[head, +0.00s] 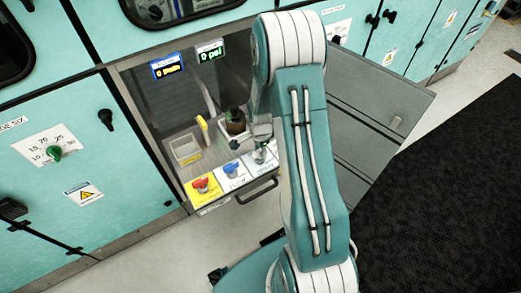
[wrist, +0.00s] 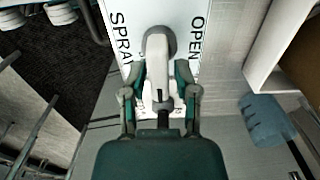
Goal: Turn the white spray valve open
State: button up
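The white spray valve (wrist: 158,45) sits on a white label plate with the words SPRAY and OPEN, seen in the wrist view. It has a round grey hub, and its pale handle points down the picture toward my gripper. My gripper (wrist: 160,80) has its two fingers apart, one on each side of the handle. I see no clear contact between fingers and handle. In the head view the spray valve (head: 260,156) shows at the right end of the row of valves, with my gripper (head: 262,138) right at it, partly hidden by my arm.
Left of it are a blue valve (head: 231,170) on a white plate and a red valve (head: 201,185) on a yellow plate. A yellow-handled tool (head: 202,123), a small bin (head: 186,149) and a dark round container (head: 235,122) stand behind. An open cabinet door (head: 375,110) is at right.

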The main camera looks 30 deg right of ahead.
jog(key=shift+a, duration=0.25)
grip_shut()
jog(key=shift+n, duration=0.4)
jog(key=n, duration=1.2)
jog(key=shift+s, duration=0.1)
jog(key=n, duration=0.5)
